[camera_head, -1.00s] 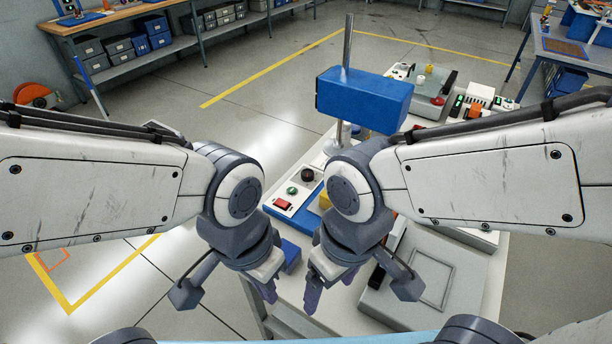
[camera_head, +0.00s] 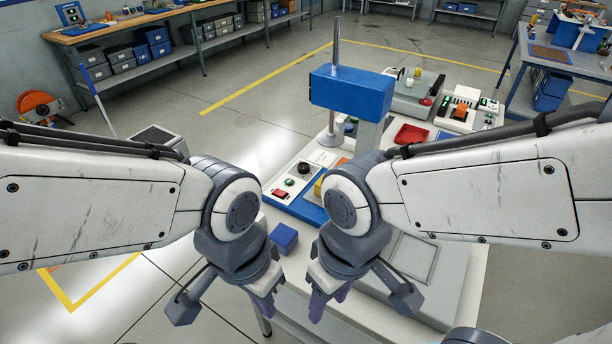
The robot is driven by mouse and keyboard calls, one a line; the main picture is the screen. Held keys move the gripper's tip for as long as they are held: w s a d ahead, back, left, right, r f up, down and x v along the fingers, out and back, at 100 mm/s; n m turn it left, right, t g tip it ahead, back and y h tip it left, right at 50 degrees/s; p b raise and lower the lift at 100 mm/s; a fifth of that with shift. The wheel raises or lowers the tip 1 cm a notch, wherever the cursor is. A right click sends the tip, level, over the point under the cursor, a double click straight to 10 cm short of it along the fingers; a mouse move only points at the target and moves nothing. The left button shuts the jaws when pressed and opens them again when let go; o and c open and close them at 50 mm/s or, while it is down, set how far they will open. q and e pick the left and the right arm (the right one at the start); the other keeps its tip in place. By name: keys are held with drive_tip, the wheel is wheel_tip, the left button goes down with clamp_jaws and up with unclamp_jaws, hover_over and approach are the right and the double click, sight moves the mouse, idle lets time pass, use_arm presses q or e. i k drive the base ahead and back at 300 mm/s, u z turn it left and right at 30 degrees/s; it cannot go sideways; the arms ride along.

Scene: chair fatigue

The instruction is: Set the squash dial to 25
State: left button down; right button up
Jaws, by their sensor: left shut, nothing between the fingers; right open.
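A black round dial (camera_head: 304,169) sits on a white control panel (camera_head: 281,183) on the bench, beside a green button (camera_head: 289,182) and a red switch (camera_head: 280,193). It looks like the squash dial, but its marks are too small to read. My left gripper (camera_head: 267,304) is shut and empty, pointing down in front of the bench's left edge. My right gripper (camera_head: 326,302) is open and empty, pointing down near the bench's front part. Both are nearer to me than the dial and apart from it.
A blue press head (camera_head: 351,91) on a metal post (camera_head: 336,45) stands behind the dial. A blue cube (camera_head: 284,238) lies on the bench in front of the panel. A red tray (camera_head: 411,135) and other devices stand farther back. Open floor lies to the left.

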sight(303, 167)
drive_tip(key=u, duration=0.75)
drive_tip(key=i, duration=1.05)
drive_tip(key=z, duration=0.3)
